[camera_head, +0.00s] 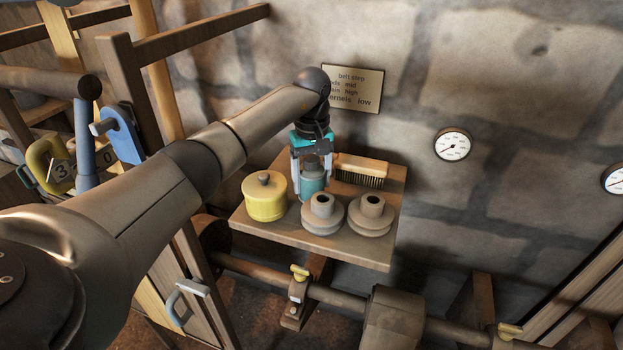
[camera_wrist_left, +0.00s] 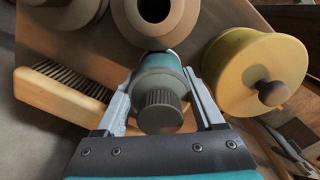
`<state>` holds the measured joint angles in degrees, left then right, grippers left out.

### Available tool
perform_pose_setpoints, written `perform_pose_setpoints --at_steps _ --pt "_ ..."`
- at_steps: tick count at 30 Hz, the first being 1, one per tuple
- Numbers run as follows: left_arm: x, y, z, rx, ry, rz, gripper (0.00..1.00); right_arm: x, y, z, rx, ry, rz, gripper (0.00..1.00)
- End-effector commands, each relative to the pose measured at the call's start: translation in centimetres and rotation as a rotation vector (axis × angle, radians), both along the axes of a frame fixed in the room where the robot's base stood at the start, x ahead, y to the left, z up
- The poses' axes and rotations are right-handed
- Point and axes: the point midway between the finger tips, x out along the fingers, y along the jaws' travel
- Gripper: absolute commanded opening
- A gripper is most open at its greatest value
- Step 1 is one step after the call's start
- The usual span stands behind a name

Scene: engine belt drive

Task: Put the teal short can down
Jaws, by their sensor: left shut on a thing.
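The teal short can (camera_head: 312,180) is at the shelf, between the yellow lidded pot and the brush. My left gripper (camera_head: 311,184) reaches down from above and is shut on it. In the left wrist view the can (camera_wrist_left: 160,79) has a dark ribbed cap and sits between the two fingers (camera_wrist_left: 165,100). Its base is partly hidden, so I cannot tell whether it touches the shelf (camera_head: 345,246). My right gripper is in neither view.
The yellow pot (camera_head: 265,198) stands left of the can. Two grey stepped pulleys (camera_head: 322,212) (camera_head: 370,216) stand in front and to the right. A brush (camera_head: 361,169) lies behind, near the stone wall. A shaft (camera_head: 340,301) runs below the shelf.

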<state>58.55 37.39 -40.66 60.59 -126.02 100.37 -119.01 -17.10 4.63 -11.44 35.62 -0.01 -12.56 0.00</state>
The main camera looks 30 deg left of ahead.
Motion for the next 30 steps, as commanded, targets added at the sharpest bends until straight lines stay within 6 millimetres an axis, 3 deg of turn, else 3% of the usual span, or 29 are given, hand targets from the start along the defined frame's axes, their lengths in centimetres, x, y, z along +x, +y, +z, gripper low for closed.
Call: perform_pose_setpoints --at_steps 1,2,9,20,30 --pt "0.0 0.0 -0.2 0.001 -0.001 0.001 0.09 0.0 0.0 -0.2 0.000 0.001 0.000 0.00" --pt "0.0 0.0 -0.3 0.001 0.001 0.001 0.71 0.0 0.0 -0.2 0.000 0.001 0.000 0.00" --pt "0.0 0.0 -0.2 0.001 0.001 0.001 0.98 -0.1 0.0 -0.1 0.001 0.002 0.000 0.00" --pt "0.0 0.0 0.5 0.000 -0.001 0.000 1.00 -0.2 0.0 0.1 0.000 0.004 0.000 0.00" --pt "0.1 0.1 7.4 0.001 -0.005 0.002 1.00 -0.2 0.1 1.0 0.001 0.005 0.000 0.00"
